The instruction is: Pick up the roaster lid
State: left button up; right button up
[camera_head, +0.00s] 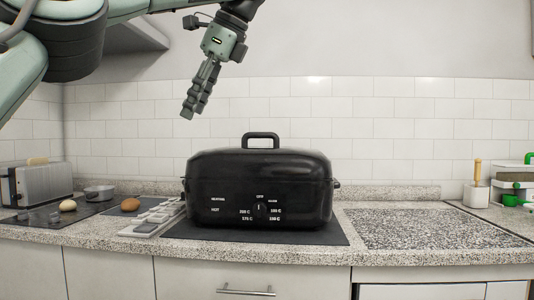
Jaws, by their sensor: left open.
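The black roaster (296,205) stands upright on a dark mat (335,239) in the middle of the counter, its dial and white markings facing me. The black roaster lid (225,163) is on top of it, with a loop handle standing up at its middle. My left gripper (188,112) hangs in the air above and to the left of the lid, fingers pointing down, apart from the handle. It is seen side-on, open, with nothing in it. My right gripper is not in view.
A toaster (28,184), a small grey bowl (99,193), bread-like pieces and a light grey slotted object (155,217) are at the left. A white block with a wooden handle (476,190) and green-and-white items (513,186) stand at the right. Speckled counter (430,228) right of the roaster is clear.

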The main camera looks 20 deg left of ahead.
aim_at(275, 162)
jog(key=i, duration=1.55)
